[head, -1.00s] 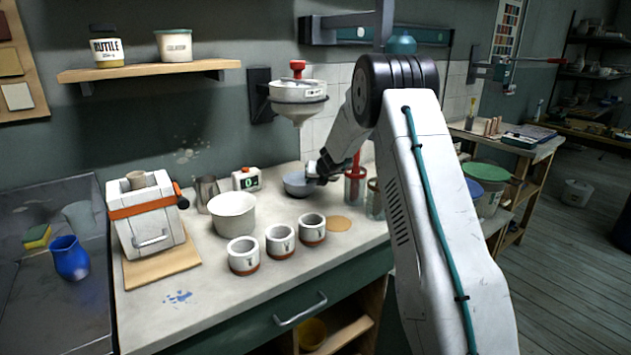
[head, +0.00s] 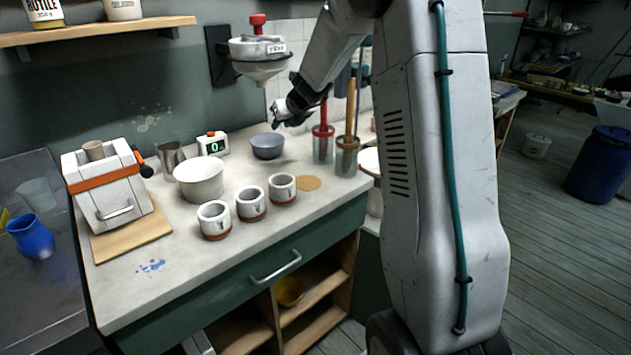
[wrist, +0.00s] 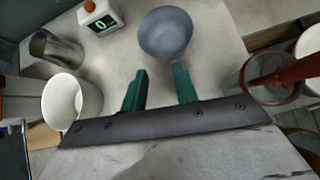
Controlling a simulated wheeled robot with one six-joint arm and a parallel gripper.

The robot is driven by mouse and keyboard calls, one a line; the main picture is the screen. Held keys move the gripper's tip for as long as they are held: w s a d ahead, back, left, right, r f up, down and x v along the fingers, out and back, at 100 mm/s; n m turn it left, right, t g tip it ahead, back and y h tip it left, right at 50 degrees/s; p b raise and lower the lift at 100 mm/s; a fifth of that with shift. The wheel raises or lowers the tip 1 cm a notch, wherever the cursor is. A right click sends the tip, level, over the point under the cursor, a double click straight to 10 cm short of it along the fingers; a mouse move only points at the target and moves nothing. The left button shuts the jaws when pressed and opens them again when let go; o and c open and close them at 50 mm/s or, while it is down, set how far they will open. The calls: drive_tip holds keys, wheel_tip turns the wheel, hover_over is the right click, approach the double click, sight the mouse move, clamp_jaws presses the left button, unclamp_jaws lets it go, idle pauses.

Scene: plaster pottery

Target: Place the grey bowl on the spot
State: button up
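The grey bowl (head: 267,147) stands upright on the worktop, right of the timer and behind the row of cups. A flat tan round spot (head: 308,183) lies on the worktop in front and to the right of it, bare, beside the right-hand cup. My gripper (head: 277,121) is above the bowl and slightly to its right. In the wrist view its two green fingers (wrist: 160,70) are apart with nothing between them. The bowl (wrist: 165,33) shows beyond the fingertips there, apart from them. The spot is not seen in the wrist view.
Three white cups (head: 250,204) and a larger white bowl (head: 199,180) stand left of the spot. Glass jars (head: 346,158) with tall handles stand to its right. A timer (head: 212,143) and metal pitcher (head: 171,158) are at the back. A funnel (head: 259,57) hangs above.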

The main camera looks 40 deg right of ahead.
drive_tip(key=s+a+r+n+g+y, duration=0.2)
drive_tip(key=s+a+r+n, duration=0.2)
drive_tip(key=s+a+n, duration=0.65)
drive_tip(key=s+a+r+n+g+y, duration=0.15)
drive_tip(key=s+a+r+n, duration=0.35)
drive_tip(key=s+a+n, duration=0.55)
drive_tip(key=s+f+n+g+h, duration=0.1)
drive_tip(key=s+f+n+g, duration=0.1)
drive_tip(key=s+n, duration=0.6)
drive_tip(key=s+a+f+n+g+h, duration=0.1)
drive_tip(key=s+n, duration=0.7)
drive_tip(key=s, duration=1)
drive_tip(key=shift+a+f+g+h, duration=0.25)
drive_tip(key=shift+f+g+h, duration=0.3)
drive_tip(key=shift+g+h, duration=0.1)
drive_tip(key=shift+d, duration=0.15)
